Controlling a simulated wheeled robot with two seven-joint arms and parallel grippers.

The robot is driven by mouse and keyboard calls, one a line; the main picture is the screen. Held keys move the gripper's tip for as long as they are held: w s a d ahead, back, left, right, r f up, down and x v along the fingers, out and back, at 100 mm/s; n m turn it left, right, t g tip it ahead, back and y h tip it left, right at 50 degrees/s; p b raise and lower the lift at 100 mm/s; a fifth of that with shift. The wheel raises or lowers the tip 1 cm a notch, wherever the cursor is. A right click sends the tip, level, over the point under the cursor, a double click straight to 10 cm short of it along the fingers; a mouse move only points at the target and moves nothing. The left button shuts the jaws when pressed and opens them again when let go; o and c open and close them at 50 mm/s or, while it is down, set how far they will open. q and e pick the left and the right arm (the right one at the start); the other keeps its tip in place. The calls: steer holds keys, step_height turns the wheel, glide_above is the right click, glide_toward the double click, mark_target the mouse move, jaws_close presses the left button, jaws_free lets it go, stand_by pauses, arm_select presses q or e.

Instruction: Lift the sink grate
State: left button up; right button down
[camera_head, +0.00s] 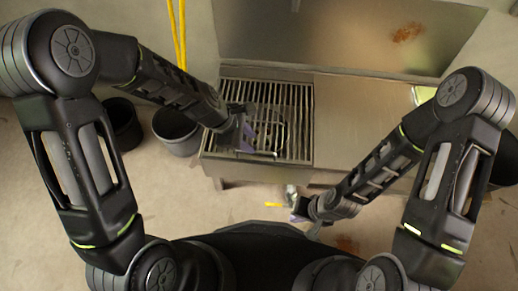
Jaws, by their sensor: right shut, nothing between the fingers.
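The sink grate (295,96) is a dark metal grid of parallel bars, lying flat in the left part of the metal counter. A dark rounded outline shows around the middle of its bars. My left gripper (246,137), with purplish fingers, is at the front left part of the grate and hides some of its bars. I cannot tell whether it touches the grate or whether its fingers are open. My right gripper (296,214) is shut and empty, low in front of the counter's front edge, apart from the grate.
The bare metal counter top (350,110) stretches right of the grate. A rust-stained metal panel (340,40) stands behind. Two dark buckets, one at the left (122,124) and one nearer the sink (176,132), stand on the floor. A yellow hose or cable (178,35) hangs at the back.

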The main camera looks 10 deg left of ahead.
mark_target(262, 152)
arm_select(q)
steer(key=b+x, duration=0.3)
steer(key=x, duration=0.4)
steer(key=shift+d+f, duration=0.1)
steer(key=shift+f, duration=0.25)
jaws_close()
stand_by(1.1)
